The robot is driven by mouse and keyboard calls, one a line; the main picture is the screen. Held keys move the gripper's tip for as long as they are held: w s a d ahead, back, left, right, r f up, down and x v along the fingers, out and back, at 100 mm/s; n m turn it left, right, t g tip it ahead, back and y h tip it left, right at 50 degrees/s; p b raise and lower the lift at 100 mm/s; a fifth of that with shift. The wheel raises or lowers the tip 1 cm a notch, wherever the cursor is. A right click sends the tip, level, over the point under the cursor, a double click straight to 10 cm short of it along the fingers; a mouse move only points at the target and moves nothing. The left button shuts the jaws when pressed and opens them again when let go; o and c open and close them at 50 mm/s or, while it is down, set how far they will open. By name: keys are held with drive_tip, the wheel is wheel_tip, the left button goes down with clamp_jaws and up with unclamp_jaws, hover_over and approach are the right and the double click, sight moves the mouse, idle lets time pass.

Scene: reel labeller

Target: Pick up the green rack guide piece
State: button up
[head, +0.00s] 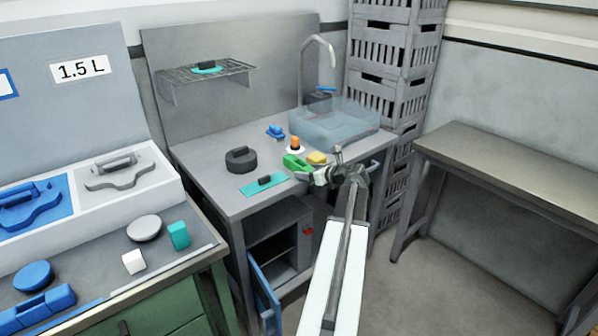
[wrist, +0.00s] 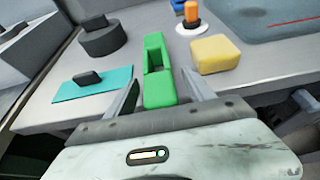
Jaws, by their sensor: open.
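The green rack guide piece (head: 296,163) lies on the grey counter near its front edge, left of the yellow block. In the wrist view the green piece (wrist: 158,88) is a long bar with a slot in it, pointing away from me. My gripper (wrist: 165,92) is open, with one finger on each side of the near end of the green piece. In the head view my gripper (head: 312,176) is at the counter's front edge, beside the piece. I cannot tell whether the fingers touch it.
A yellow block (wrist: 215,54) sits close on the right, with an orange-topped item on a white base (wrist: 192,18) behind it. A teal plate with a dark handle (wrist: 94,84) and a dark round weight (wrist: 102,38) are on the left. A translucent basin (head: 335,124) stands behind.

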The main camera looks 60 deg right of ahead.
clamp_jaws()
drive_tip(key=shift+r, duration=0.1)
